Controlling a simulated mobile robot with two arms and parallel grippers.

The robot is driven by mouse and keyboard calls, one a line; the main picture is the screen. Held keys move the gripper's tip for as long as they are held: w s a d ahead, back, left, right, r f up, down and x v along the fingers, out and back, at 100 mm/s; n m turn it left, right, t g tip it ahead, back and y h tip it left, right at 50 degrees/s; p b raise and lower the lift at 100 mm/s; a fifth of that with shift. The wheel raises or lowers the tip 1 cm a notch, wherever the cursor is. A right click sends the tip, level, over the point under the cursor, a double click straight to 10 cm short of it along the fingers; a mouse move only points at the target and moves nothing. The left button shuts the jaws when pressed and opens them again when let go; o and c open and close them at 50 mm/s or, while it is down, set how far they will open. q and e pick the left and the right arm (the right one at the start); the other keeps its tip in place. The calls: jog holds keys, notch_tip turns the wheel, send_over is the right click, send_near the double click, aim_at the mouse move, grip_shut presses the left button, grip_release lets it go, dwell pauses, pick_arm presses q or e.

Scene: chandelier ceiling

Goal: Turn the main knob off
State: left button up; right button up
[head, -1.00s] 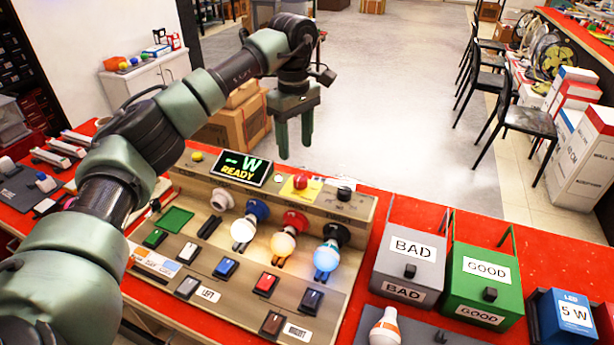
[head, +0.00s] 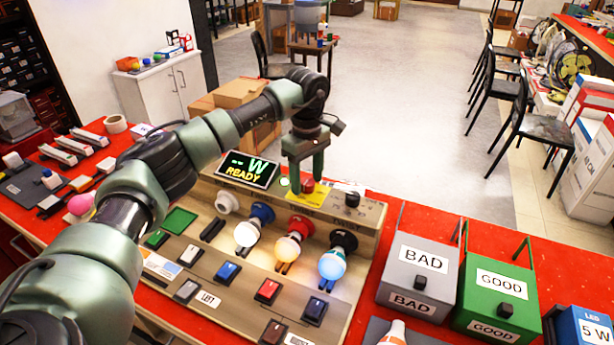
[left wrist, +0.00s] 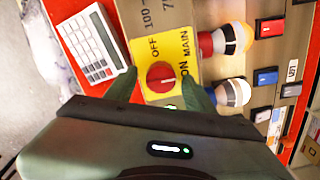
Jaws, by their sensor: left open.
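The main knob (head: 307,186) is red and sits on a yellow plate (head: 305,199) at the back of the test panel. In the left wrist view the knob (left wrist: 161,76) shows a pale mark toward its right side. The plate there reads OFF, ON and MAIN. My left gripper (head: 307,182) points down over the knob, with its open fingers on either side of it. In the left wrist view the fingertips (left wrist: 160,88) flank the knob; I cannot tell whether they touch it. My right gripper is out of view.
The panel's display (head: 248,168) reads READY. Three bulbs glow in blue, red and black sockets. A black knob (head: 351,199) stands right of the plate. A calculator (left wrist: 88,42) lies behind the panel. BAD (head: 418,262) and GOOD (head: 497,290) boxes stand at right.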

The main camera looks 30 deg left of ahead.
pick_arm(q)
jog(key=shift+s, duration=0.1)
jog(key=shift+c, duration=0.9)
grip_shut()
jog(key=shift+n, duration=0.4)
jog(key=n, duration=0.3)
jog(key=shift+n+p, duration=0.3)
jog(key=shift+n, duration=0.1)
jog(key=n, duration=0.9)
jog(key=shift+p, duration=0.4)
jog(key=n, duration=0.4)
jog(key=shift+n, duration=0.3)
